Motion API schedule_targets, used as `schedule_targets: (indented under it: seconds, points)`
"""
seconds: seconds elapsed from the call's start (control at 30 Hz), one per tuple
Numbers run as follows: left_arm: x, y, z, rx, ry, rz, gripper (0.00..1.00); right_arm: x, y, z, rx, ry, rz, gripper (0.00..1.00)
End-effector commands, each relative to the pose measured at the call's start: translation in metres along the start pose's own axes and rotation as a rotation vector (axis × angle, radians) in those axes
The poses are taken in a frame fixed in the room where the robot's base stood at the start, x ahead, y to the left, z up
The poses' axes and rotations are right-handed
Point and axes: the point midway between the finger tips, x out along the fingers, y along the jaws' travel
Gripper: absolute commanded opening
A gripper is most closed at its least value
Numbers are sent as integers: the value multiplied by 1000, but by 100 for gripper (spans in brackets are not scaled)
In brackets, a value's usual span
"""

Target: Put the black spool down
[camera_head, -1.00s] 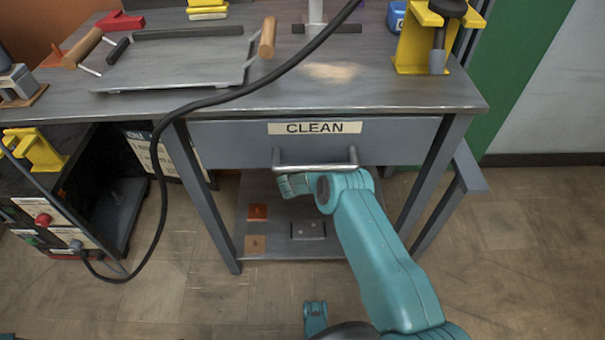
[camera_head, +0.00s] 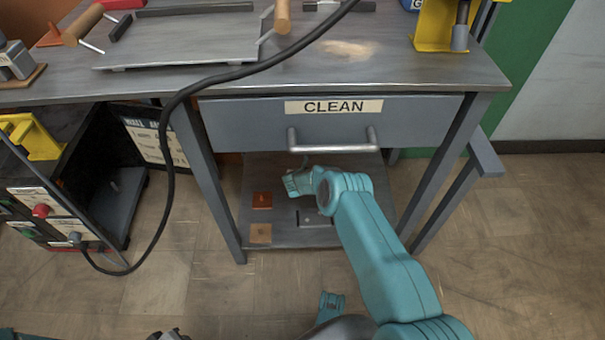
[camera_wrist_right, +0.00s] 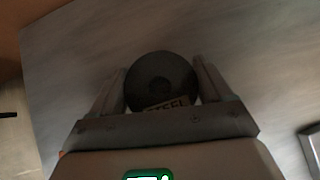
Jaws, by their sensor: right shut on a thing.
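The black spool (camera_wrist_right: 162,75) shows in the right wrist view as a dark round disc with a pale label reading "STEEL". It sits between the two fingers of my right gripper (camera_wrist_right: 160,82), which is shut on it. A grey surface lies behind the spool; I cannot tell whether they touch. In the head view, my right gripper (camera_head: 297,183) is below the drawer handle, over the lower shelf (camera_head: 285,239). The spool is hidden or too small to make out there.
The "CLEAN" drawer (camera_head: 420,125) is shut, its handle (camera_head: 335,148) just above my right arm. The shelf holds two orange-brown squares (camera_head: 262,201) and a dark plate (camera_head: 313,218). Table legs (camera_head: 208,190) flank the shelf. A black cable (camera_head: 168,150) hangs left.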

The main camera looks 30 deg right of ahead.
Motion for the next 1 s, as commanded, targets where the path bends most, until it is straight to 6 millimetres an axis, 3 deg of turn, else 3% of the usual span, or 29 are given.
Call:
schedule_targets:
  seconds: [0.73,0.77,0.8,1.0]
  points:
    - [0,0,0,0,0,0,0,8,0,-7,1,-2,-2,30]
    - [0,0,0,0,0,0,0,8,0,-6,1,-3,-2,89]
    - [0,0,0,0,0,0,0,8,0,-7,1,-2,-1,100]
    - [0,0,0,0,0,0,0,8,0,-8,1,0,-1,100]
